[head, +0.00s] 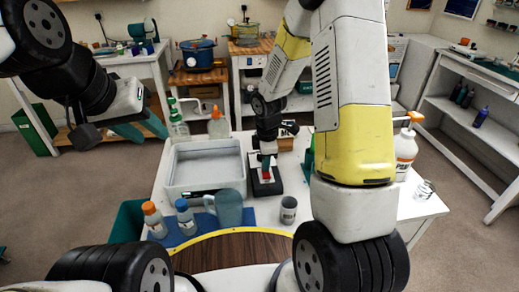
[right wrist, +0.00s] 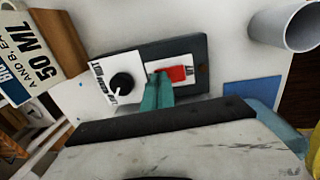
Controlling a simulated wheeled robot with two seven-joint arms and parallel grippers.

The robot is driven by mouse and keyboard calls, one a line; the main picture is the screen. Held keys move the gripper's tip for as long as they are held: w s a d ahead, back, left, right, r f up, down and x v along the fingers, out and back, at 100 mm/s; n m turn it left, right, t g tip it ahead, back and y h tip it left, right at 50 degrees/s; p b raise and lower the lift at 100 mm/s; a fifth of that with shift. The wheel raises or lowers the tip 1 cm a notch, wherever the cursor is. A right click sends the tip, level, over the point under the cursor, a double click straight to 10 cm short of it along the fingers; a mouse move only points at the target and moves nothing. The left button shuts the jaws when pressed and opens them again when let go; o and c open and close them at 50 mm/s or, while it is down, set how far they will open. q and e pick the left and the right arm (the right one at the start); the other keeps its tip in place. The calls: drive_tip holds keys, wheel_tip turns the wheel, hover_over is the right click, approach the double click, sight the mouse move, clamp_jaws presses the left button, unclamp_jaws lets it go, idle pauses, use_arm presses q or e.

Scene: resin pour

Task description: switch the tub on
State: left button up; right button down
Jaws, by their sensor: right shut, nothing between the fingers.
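The white rectangular tub (head: 205,168) stands on the worktable, left of my right gripper. A black control box (right wrist: 200,50) lies on the table, with a red rocker switch (right wrist: 174,74) and a round black knob (right wrist: 122,83) on white plates. The box also shows in the head view (head: 275,187). My right gripper (right wrist: 158,84) is shut and empty, its teal fingertips at the switch's left edge. I cannot tell whether they touch it. The fingers hide part of the switch plate. My left gripper (head: 143,130) is open and empty, raised at the upper left, away from the table.
Two orange- and blue-capped bottles (head: 154,219), a blue-grey jug (head: 229,208) and a grey cup (head: 288,210) stand at the table's front. A pump bottle (head: 405,150) stands at the right. A small dark strip with a green spot (head: 187,194) is at the tub's front.

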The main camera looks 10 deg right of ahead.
drive_tip(key=shift+s+f, duration=0.1)
drive_tip(key=shift+s, duration=0.1)
drive_tip(key=shift+s+r, duration=0.2)
drive_tip(key=shift+s, duration=0.4)
